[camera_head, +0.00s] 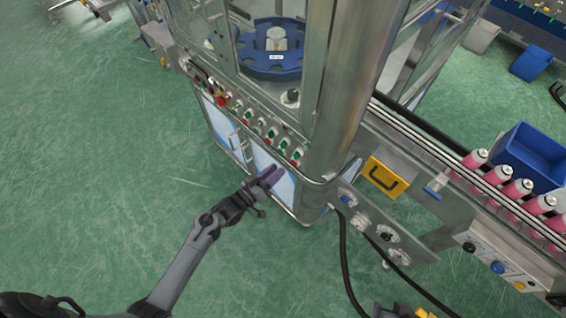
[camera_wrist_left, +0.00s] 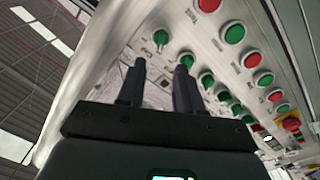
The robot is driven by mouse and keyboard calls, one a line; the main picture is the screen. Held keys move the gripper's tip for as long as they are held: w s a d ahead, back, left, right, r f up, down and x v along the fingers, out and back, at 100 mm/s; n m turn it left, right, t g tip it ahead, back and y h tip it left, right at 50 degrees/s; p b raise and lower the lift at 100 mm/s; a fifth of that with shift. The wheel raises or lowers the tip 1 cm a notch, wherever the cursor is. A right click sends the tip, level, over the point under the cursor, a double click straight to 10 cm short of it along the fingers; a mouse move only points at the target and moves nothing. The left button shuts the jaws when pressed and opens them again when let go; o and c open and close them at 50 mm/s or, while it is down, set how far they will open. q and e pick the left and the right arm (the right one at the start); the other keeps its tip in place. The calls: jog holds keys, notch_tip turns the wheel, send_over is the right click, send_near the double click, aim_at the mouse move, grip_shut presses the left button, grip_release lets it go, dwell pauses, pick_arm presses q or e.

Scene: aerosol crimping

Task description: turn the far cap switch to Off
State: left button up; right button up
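The control panel on the crimping machine carries a row of small green switches, with green and red buttons beside them. In the left wrist view, one green switch (camera_wrist_left: 160,38) is close beyond my fingertips and another green switch (camera_wrist_left: 187,59) is just behind the right finger. The labels are too small to read, so I cannot tell which is the far cap switch or its setting. My left gripper (camera_head: 272,174) is in front of the panel's near end; in the left wrist view (camera_wrist_left: 158,68) its two dark fingers are apart and empty. My right gripper is not in view.
A red emergency stop (camera_head: 222,99) is at the panel's far end. A thick steel post (camera_head: 344,90) rises beside the panel's near end. To the right are a yellow handled block (camera_head: 384,178), pink cans (camera_head: 518,188) and a blue bin (camera_head: 530,150). The floor at left is clear.

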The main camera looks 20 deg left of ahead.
pick_arm(q)
jog(key=shift+v, duration=1.3)
